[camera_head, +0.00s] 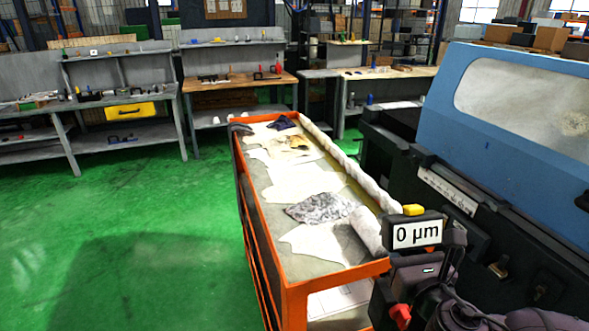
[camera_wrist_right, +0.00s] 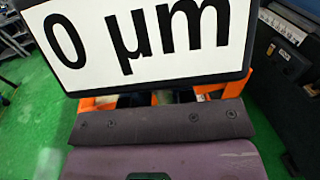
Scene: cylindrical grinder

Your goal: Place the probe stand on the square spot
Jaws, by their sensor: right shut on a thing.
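The probe stand (camera_head: 417,234) shows as a dark box with a white face reading "0 µm" and a yellow part on top. It is at the lower right of the head view, in front of the near right corner of the orange cart. My right gripper (camera_head: 432,268) is shut on it from below; the fingertips are mostly hidden. In the right wrist view the white display (camera_wrist_right: 150,38) fills the top, close to the camera and slightly tilted. I cannot make out a square spot in either view. My left gripper is not in view.
The orange cart (camera_head: 297,290) carries several cloths and a long white roll along its right side. The blue and black grinder (camera_head: 520,110) stands close on the right. Workbenches (camera_head: 120,98) line the back. Green floor is free on the left.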

